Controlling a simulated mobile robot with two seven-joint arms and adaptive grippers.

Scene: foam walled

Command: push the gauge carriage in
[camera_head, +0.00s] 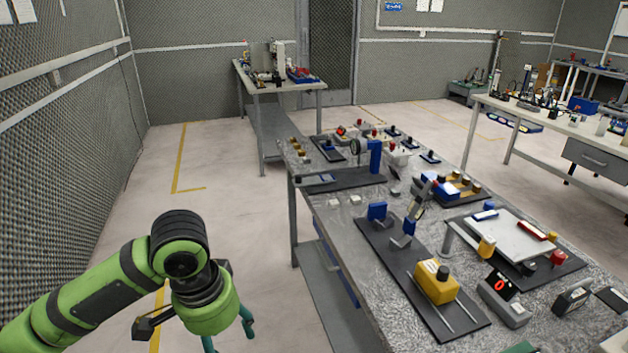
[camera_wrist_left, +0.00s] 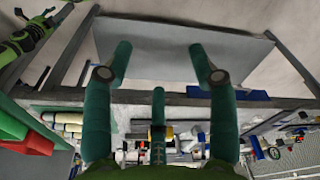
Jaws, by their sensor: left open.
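A yellow block (camera_head: 437,282) with a dark knob sits on two metal rods over a long black base plate (camera_head: 385,248); it looks like a sliding carriage. A blue block (camera_head: 377,211) stands at the plate's far end. Farther back, a round dial (camera_head: 355,147) is beside a blue post (camera_head: 375,156) on another dark plate; I cannot tell which is the gauge carriage. My left gripper (camera_head: 228,337) is off the table's left side, well apart from both. Its teal fingers are spread and empty in the left wrist view (camera_wrist_left: 158,62). Part of another green arm (camera_wrist_left: 30,38) shows there, its gripper unclear.
The floor (camera_head: 235,225) left of the table is clear.

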